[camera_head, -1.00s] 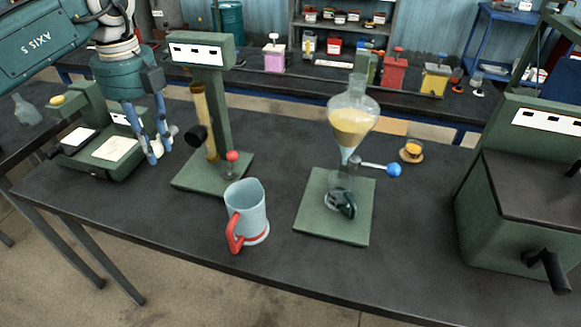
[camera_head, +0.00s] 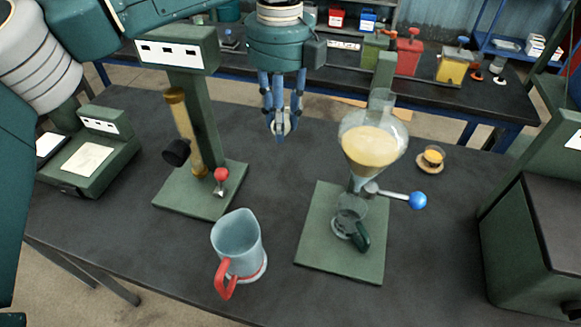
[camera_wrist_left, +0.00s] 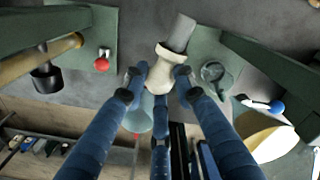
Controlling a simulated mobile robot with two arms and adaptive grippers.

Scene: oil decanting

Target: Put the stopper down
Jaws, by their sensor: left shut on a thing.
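My left gripper (camera_head: 280,118) points down above the dark bench, between the column stand and the separating funnel. Its blue fingers are shut on the stopper (camera_wrist_left: 162,70). In the left wrist view the stopper has a wide cream part and a tapered grey end (camera_wrist_left: 182,33) that sticks out past the fingers. In the head view only a pale bit of it shows between the fingertips. The glass funnel (camera_head: 372,148), with yellow liquid in it, stands to the right of the gripper. My right gripper is not in view.
A blue-grey jug (camera_head: 238,240) with a red handle stands near the front edge. The column stand (camera_head: 205,110) is on the left. A small dish with yellow liquid (camera_head: 432,158) stands right of the funnel. Bare bench (camera_head: 275,172) lies between the stands.

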